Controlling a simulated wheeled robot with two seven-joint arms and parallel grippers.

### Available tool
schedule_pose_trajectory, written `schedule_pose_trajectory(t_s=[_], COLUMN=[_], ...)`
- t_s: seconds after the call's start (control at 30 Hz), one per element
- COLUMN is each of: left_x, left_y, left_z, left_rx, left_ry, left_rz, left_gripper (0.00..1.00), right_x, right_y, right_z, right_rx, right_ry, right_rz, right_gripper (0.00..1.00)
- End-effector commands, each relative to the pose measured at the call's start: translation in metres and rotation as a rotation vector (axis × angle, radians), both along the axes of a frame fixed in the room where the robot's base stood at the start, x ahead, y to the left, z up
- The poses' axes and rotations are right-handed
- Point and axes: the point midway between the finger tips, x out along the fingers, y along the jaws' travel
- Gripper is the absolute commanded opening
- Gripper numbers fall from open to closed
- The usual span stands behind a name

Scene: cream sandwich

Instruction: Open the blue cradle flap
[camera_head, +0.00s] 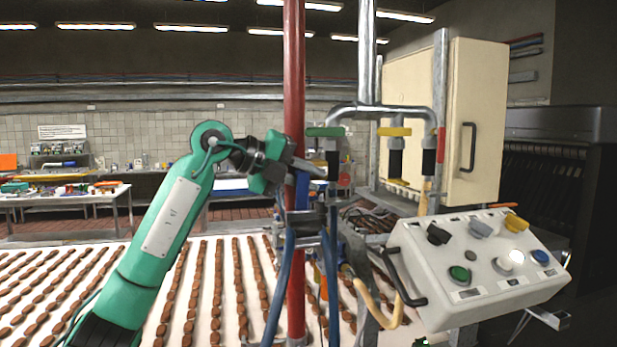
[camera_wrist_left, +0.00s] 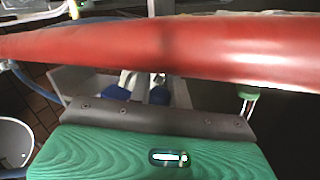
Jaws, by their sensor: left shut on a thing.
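The blue cradle flap (camera_head: 302,190) shows as a small upright blue piece by the red pole, in the middle of the head view. My left gripper (camera_head: 308,167) is right at its upper end, in front of the pole, and is shut on it. The exact contact between jaws and flap is small and partly hidden. In the left wrist view, blue parts (camera_wrist_left: 158,96) show below the red pole, partly hidden behind a grey strip; I cannot tell whether they are the flap. My right gripper is not in view.
The red pole (camera_head: 294,70) stands close behind my left gripper. Blue hoses (camera_head: 283,275) hang below. Green-handled (camera_head: 325,131) and yellow-handled (camera_head: 393,131) valves hang to the right. A control box (camera_head: 480,268) stands at right. A conveyor (camera_head: 130,285) carries rows of brown biscuits.

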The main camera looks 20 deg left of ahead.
Motion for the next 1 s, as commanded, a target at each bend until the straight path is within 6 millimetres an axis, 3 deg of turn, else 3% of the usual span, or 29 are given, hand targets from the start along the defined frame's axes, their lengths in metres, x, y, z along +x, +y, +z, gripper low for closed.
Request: schedule_pose_trajectory(t_s=[0.07,0.1,0.2,0.57,1.0], left_x=[0.000,0.000,0.000,-0.003,-0.056], left_y=[0.000,0.000,0.000,0.004,0.067], left_z=[0.000,0.000,0.000,0.001,0.031], left_rx=[0.000,0.001,0.001,0.001,0.000], left_ry=[0.000,-0.001,-0.001,-0.002,-0.005], left_rz=[0.000,0.001,0.001,0.001,0.003], left_gripper=[0.00,0.21,0.40,0.40,0.40], right_x=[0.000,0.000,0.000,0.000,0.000], right_y=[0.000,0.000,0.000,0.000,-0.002], right_z=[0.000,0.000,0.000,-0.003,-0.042], right_rx=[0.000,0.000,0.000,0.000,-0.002], right_ry=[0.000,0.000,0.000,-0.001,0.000], right_rz=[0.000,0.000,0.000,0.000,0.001], right_gripper=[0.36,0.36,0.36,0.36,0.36])
